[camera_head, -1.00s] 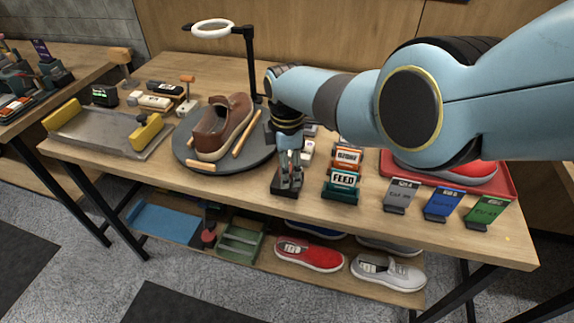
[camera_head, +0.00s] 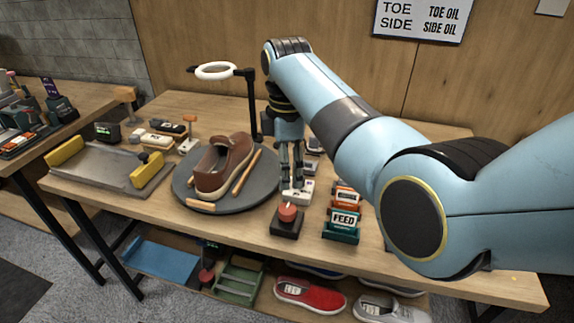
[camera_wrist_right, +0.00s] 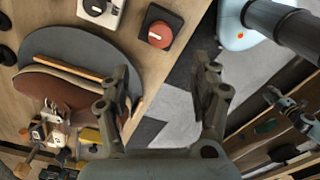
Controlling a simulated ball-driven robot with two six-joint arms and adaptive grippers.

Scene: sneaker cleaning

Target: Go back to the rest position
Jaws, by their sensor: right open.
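My right gripper (camera_head: 291,180) points down over the wooden table, with its fingers close together in the head view. In the right wrist view the same gripper (camera_wrist_right: 165,85) has its two fingers spread apart with nothing between them. A red button on a black base (camera_head: 287,216) stands in front of it, uncovered, and also shows in the wrist view (camera_wrist_right: 159,35). A small white box with a dark knob (camera_wrist_right: 99,10) is near the button; in the head view the fingers overlap this box (camera_head: 302,193). My left gripper does not show in the head view.
A brown shoe (camera_head: 222,168) sits on a grey round turntable (camera_head: 262,187), with a ring lamp (camera_head: 217,71) behind it. The FEED holder (camera_head: 341,225) stands to the right, near my right arm. A grey tray (camera_head: 103,165) is at left. Shoes lie on the lower shelf.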

